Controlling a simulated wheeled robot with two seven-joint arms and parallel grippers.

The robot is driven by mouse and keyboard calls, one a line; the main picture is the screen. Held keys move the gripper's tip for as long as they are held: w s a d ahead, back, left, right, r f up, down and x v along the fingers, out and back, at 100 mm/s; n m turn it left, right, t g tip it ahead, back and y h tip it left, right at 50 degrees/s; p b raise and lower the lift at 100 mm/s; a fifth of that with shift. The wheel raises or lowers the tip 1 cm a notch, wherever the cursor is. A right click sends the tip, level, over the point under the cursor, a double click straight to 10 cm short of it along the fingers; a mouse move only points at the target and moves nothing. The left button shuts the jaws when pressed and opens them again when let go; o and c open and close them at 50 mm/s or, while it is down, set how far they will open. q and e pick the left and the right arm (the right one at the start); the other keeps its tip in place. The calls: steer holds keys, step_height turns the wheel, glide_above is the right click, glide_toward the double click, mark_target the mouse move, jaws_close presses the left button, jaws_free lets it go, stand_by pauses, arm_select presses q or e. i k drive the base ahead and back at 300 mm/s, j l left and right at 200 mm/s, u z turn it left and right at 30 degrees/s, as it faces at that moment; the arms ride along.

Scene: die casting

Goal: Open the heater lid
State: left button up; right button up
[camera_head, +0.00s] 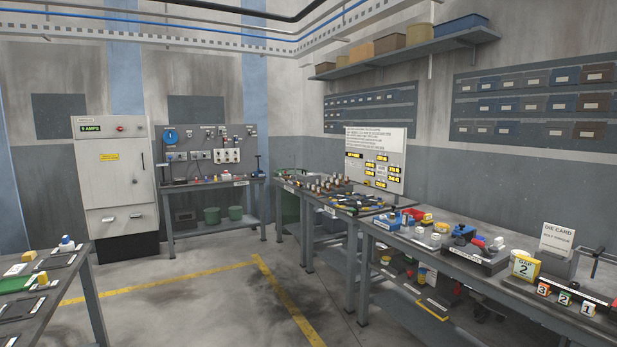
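No part is clearly readable as the heater or its lid. A tall white cabinet (115,178) stands at the back left, with a small lit display (88,128), a red button (120,128) and a yellow label. Its front panels look shut. A grey bench at the back (213,185) carries an upright panel (207,149) with a blue round dial and several sockets; the small items on it are too small to tell. Neither of my grippers shows in this view.
A dark table (66,280) stands at the front left. The middle floor (200,305), marked with yellow lines, is clear.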

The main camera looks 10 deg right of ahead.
mark_target(300, 176)
steer(key=z, duration=0.25)
steer(key=i, duration=2.25)
steer(key=i+l+u, duration=0.1)
steer(key=i, duration=1.05)
steer(key=i+l, duration=0.1)
steer(key=i, duration=1.05)
steer(key=i+l, duration=0.15)
steer(key=i, duration=0.95)
